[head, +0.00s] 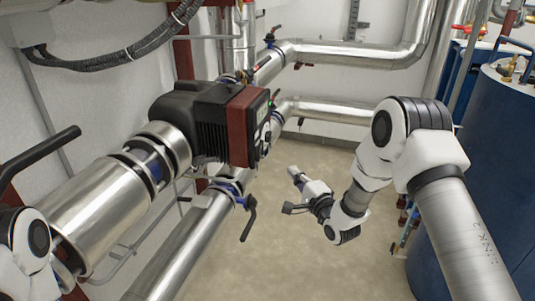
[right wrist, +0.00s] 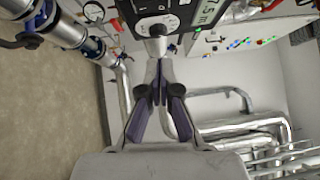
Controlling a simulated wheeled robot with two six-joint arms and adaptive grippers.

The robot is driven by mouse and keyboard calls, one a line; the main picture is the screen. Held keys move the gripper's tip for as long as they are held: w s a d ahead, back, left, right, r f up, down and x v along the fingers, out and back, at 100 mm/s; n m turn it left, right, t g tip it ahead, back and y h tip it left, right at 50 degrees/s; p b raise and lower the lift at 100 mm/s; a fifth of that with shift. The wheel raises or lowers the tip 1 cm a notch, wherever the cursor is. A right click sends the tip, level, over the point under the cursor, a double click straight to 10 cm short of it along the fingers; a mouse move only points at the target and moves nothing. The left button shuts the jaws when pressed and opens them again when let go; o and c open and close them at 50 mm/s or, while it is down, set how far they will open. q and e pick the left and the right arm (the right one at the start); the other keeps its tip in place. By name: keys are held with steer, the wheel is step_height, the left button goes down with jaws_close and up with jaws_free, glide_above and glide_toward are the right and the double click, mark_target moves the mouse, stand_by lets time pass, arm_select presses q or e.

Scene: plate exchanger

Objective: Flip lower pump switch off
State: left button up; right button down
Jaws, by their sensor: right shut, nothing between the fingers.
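One pump shows in the head view, with a black motor body and a dark red housing (head: 242,130). Its control face with a small display (head: 262,112) is turned right and seen edge-on. My right gripper (head: 294,174) is shut and empty, apart from the pump in the head view. In the right wrist view its fingertips (right wrist: 158,46) overlap the dial's lower edge; contact cannot be told. My left gripper is out of view.
Silver insulated pipes (head: 110,205) run beside the pump, with a black-handled valve (head: 249,215) below it. Blue tanks (head: 490,150) stand at the right. The floor (head: 285,255) between pipes and tanks is clear.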

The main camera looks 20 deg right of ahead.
steer(key=p, duration=0.1)
glide_toward(262, 146)
steer(key=w+d, duration=0.2)
steer(key=w, duration=0.2)
steer(key=w+a, duration=0.1)
steer(key=w+a+p, duration=0.1)
steer(key=a, duration=0.1)
steer(key=shift+w+a+r, duration=0.1)
steer(key=shift+w+a+b, duration=0.15)
steer(key=shift+b, duration=0.3)
steer(key=shift+r, duration=0.1)
